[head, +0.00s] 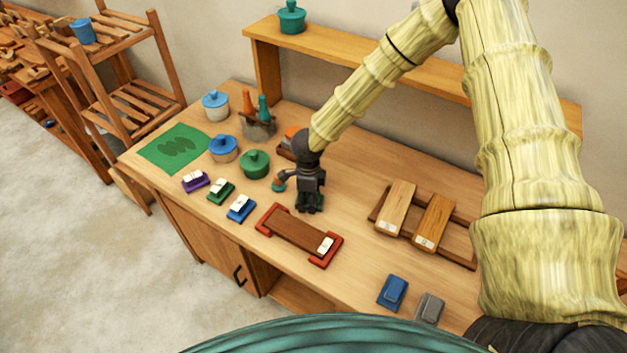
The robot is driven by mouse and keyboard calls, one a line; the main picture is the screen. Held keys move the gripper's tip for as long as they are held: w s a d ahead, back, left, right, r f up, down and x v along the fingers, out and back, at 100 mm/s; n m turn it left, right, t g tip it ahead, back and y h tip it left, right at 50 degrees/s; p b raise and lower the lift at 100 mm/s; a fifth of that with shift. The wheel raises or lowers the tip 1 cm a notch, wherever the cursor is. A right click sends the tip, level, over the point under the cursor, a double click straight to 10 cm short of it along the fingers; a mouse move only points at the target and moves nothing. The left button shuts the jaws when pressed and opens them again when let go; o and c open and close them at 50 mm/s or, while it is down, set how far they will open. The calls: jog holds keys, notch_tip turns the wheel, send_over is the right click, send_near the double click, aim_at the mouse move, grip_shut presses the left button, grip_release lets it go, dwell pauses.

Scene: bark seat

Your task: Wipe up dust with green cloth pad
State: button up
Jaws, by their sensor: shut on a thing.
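My gripper (310,196) is at the middle of the workbench, pointing down and shut on the green cloth pad (316,208). Only dark green edges of the pad show under the fingers, low over or on the bench top; I cannot tell whether it touches. A brown board with red corner pieces (296,229) lies just in front of the gripper. I cannot make out dust clearly anywhere. A green mat with darker oval patches (160,151) lies at the bench's left end.
Blue (393,292) and grey (430,307) pads lie at the front right. Two wooden blocks (397,206) sit on a rack to the right. Lidded pots, including a green one (255,164), stand left of my gripper. A raised shelf (350,64) runs along the back.

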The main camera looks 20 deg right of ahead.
jog(key=r, duration=0.3)
jog(key=shift+w+d+p, duration=0.2)
jog(key=shift+d+p, duration=0.05)
jog(key=shift+p, duration=0.05)
jog(key=shift+s+d+r+p, duration=0.15)
jog(key=shift+d+p, duration=0.05)
jog(key=shift+p, duration=0.1)
jog(key=shift+s+r+p, duration=0.25)
jog(key=shift+r+p, duration=0.4)
jog(key=shift+r, duration=0.3)
jog(key=shift+w+r+p, duration=0.15)
jog(key=shift+r+p, duration=0.4)
jog(key=shift+r, duration=0.95)
